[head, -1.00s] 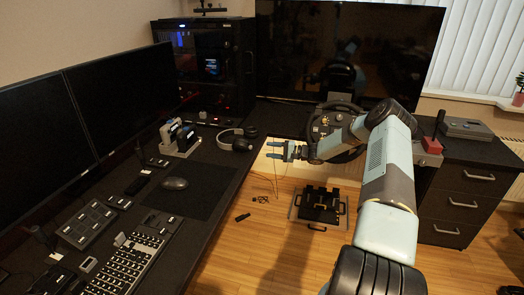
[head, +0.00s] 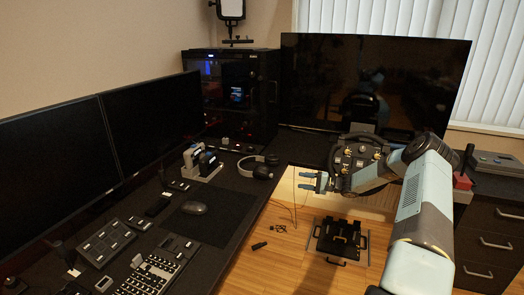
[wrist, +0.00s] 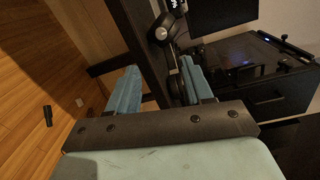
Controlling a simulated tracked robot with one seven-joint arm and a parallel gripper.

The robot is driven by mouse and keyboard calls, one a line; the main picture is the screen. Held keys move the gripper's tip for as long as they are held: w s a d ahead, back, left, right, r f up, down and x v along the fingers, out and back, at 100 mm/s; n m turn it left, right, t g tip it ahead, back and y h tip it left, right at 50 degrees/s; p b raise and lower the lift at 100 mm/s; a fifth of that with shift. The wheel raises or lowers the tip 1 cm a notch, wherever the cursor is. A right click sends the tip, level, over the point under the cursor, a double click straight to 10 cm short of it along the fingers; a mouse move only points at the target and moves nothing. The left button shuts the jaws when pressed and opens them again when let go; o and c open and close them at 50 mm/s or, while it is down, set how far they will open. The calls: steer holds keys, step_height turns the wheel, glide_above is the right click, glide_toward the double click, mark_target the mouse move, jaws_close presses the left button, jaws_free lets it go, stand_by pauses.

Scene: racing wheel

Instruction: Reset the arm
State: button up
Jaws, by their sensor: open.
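My gripper (head: 322,182) is open and empty in the head view. Its blue fingers point left, in front of the racing wheel (head: 362,150). My arm comes in from the lower right and hides part of the wheel. In the wrist view my gripper (wrist: 158,92) shows two blue fingers spread apart with nothing held between them. Beyond the fingers are a dark upright post and part of a dark device.
A black desk with a keyboard (head: 150,277), a mouse (head: 194,207) and headphones (head: 258,167) lies left. A large monitor (head: 370,80) stands behind the wheel. The pedals (head: 340,238) sit on the wooden floor below. A drawer cabinet (head: 492,235) stands right.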

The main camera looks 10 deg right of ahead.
steer(key=s+a+r+n+g+h, duration=0.25)
steer(key=s+a+r, duration=0.2)
steer(key=r, duration=0.25)
steer(key=s+a+r+n+g+h, duration=0.1)
steer(key=s+a+r+n+g, duration=0.2)
steer(key=a+r, duration=0.35)
steer(key=s+a+r+n+g+h, duration=0.1)
steer(key=s+a+r+h, duration=0.15)
steer(key=s+r, duration=0.45)
steer(key=s+a+r+g+h, duration=0.1)
steer(key=s+a+r+h, duration=0.15)
steer(key=s+r, duration=0.45)
steer(key=s+r+t+h, duration=0.1)
steer(key=s+r+h, duration=0.2)
steer(key=s+r, duration=0.35)
steer(key=s+r+t+h, duration=0.1)
steer(key=s+r+h, duration=0.15)
steer(key=s, duration=0.75)
steer(key=s+d+r+t, duration=0.1)
steer(key=s+d, duration=0.1)
steer(key=s, duration=0.6)
steer(key=s+d+r+t+h, duration=0.1)
steer(key=s+t, duration=0.1)
steer(key=s, duration=0.6)
steer(key=shift+d+r+n+h, duration=0.3)
steer(key=shift+d+r+n, duration=0.1)
steer(key=shift+n, duration=0.05)
